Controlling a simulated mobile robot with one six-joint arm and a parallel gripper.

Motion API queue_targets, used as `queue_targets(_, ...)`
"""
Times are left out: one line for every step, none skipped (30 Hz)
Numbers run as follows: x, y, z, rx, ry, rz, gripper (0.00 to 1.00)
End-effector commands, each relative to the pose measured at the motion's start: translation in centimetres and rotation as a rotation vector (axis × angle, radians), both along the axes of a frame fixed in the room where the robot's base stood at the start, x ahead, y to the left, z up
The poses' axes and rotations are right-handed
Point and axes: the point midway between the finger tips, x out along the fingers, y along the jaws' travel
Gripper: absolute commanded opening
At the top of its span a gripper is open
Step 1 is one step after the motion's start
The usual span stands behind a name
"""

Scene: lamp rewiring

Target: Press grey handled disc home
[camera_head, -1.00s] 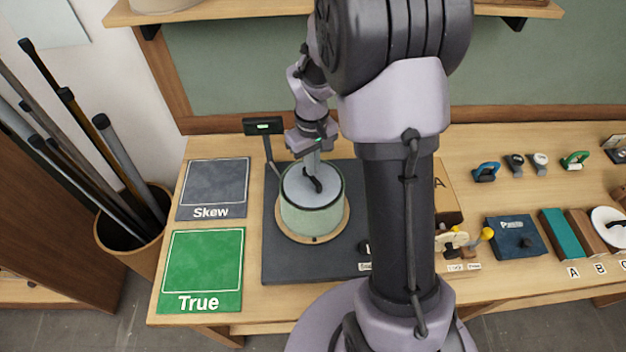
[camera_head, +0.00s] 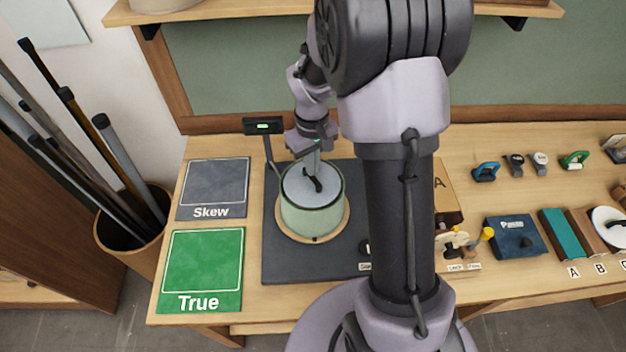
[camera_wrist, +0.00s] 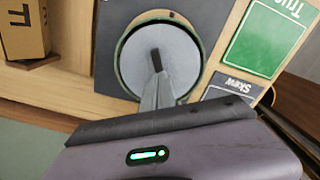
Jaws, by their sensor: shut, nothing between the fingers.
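The grey disc (camera_head: 298,183) with a dark handle (camera_head: 313,184) sits in the mouth of a pale green drum (camera_head: 311,220), on a round wooden base. The drum stands upright on a dark mat. In the wrist view the disc (camera_wrist: 180,68) lies inside the rim, with its dark bar handle (camera_wrist: 156,62) across the middle. My gripper (camera_head: 313,168) is shut and reaches down to the handle. In the wrist view its fingertips (camera_wrist: 158,76) meet or cover the handle's near end; I cannot tell whether they touch.
A green "True" panel (camera_head: 201,270) and a grey "Skew" panel (camera_head: 212,189) lie left of the dark mat (camera_head: 285,266). A small display (camera_head: 263,127) stands behind the drum. A cardboard box (camera_head: 447,192) and several tools lie to the right.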

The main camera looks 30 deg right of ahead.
Motion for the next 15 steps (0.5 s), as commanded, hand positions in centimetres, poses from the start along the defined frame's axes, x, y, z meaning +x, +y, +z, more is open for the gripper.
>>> queue_targets(-0.01, 0.01, -0.19, 0.0, 0.0, 0.0, 0.0)
queue_targets(-0.01, 0.0, -0.25, 0.0, 0.0, 0.0, 0.0)
queue_targets(-0.01, 0.0, -0.34, 0.0, 0.0, 0.0, 0.0)
queue_targets(-0.01, 0.0, -0.41, 0.0, 0.0, 0.0, 0.0)
queue_targets(-0.01, 0.0, -0.47, 0.0, 0.0, 0.0, 0.0)
queue_targets(-0.01, 0.01, -0.55, 0.0, 0.0, 0.0, 0.0)
queue_targets(-0.01, 0.0, -0.61, 0.0, 0.0, 0.0, 0.0)
queue_targets(-0.01, 0.0, -0.67, 0.0, 0.0, 0.0, 0.0)
queue_targets(-0.01, 0.01, -0.75, 0.0, 0.0, 0.0, 0.0)
queue_targets(-0.01, 0.01, -0.81, 0.0, 0.0, 0.0, 0.0)
queue_targets(-0.01, 0.01, -0.87, 0.0, 0.0, 0.0, 0.0)
queue_targets(-0.01, 0.01, -0.95, 0.0, 0.0, 0.0, 0.0)
queue_targets(-0.01, 0.0, -1.01, 0.0, 0.0, 0.0, 0.0)
queue_targets(-0.01, 0.0, -1.07, 0.0, 0.0, 0.0, 0.0)
queue_targets(-0.01, 0.0, -1.15, 0.0, 0.0, 0.0, 0.0)
